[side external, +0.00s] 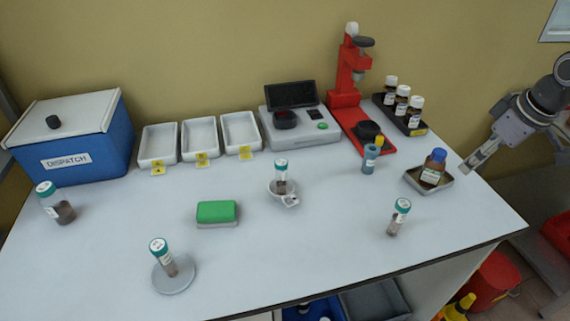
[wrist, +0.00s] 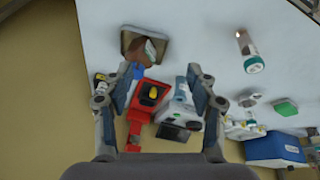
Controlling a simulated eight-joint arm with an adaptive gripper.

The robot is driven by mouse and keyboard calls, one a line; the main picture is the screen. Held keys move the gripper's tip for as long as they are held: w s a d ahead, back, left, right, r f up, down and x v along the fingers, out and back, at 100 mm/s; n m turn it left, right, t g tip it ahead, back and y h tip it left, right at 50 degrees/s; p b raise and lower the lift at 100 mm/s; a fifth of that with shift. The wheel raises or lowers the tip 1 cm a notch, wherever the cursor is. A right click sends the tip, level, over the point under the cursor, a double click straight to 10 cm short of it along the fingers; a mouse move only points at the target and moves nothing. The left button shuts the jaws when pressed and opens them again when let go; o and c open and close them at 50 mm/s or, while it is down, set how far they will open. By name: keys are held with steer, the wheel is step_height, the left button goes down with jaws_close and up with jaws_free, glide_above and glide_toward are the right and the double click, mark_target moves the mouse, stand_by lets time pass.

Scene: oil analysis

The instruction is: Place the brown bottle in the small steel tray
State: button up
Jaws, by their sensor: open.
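The brown bottle (side external: 434,167), with a blue cap and a pale label, stands in the small steel tray (side external: 412,180) at the right end of the table, looking slightly tilted. In the wrist view the bottle (wrist: 138,52) shows in the tray (wrist: 164,42), beyond my left finger. My gripper (side external: 468,167) is just right of the tray, apart from the bottle. In the wrist view my gripper (wrist: 162,72) has its two fingers spread wide with nothing held between them.
White trays (side external: 158,146) and a blue dispatch box (side external: 75,140) stand left.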

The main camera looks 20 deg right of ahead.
steer(key=s+a+f+m+t, duration=0.1)
steer(key=s+f+m+t, duration=0.2)
steer(key=s, duration=0.5)
steer(key=shift+a+f+m, duration=0.2)
steer(key=shift+f+m, duration=0.3)
steer(key=shift+f, duration=0.25)
